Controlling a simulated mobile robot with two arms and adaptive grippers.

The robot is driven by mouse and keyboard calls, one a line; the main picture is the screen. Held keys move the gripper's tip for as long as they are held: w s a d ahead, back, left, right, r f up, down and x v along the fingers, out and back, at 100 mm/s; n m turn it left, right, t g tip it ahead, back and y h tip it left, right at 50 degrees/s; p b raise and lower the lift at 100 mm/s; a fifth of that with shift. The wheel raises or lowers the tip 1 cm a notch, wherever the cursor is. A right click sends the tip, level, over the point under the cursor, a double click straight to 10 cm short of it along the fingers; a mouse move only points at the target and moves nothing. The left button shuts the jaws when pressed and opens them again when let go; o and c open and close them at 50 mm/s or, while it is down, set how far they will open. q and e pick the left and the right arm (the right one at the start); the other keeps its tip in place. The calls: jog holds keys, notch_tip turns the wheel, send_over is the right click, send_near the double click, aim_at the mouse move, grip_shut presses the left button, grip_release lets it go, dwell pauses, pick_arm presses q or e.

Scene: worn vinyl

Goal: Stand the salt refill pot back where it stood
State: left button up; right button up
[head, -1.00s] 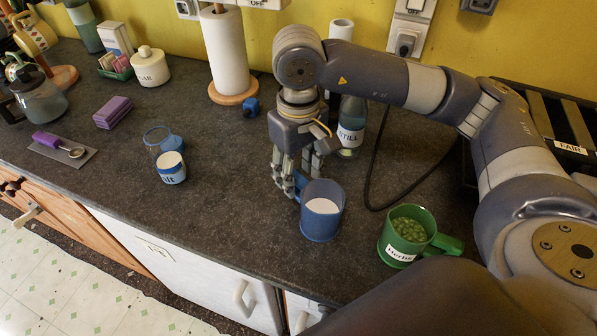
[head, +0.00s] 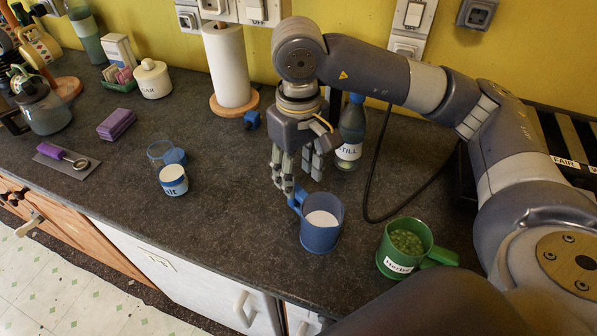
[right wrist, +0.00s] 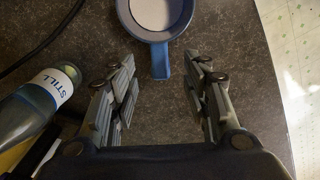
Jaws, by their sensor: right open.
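The blue pot with white contents (head: 321,236), which I take to be the salt refill pot, stands upright on the dark worktop with its handle toward my right gripper. My right gripper (head: 299,182) is open and empty, just behind the pot on the handle side. In the right wrist view the pot (right wrist: 157,37) is at the top, and its handle points in between the spread fingers (right wrist: 161,78) without being gripped. My left gripper is not in view.
A green herbs mug (head: 398,266) stands to the pot's right. A STILL bottle (head: 350,138) stands close behind my gripper, with a black cable beside it. The worktop between is clear.

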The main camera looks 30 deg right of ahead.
jog(key=shift+r, duration=0.6)
notch_tip(320, 180, up, 12)
dwell(0.6)
jog(key=shift+f, duration=0.1)
dwell(0.3)
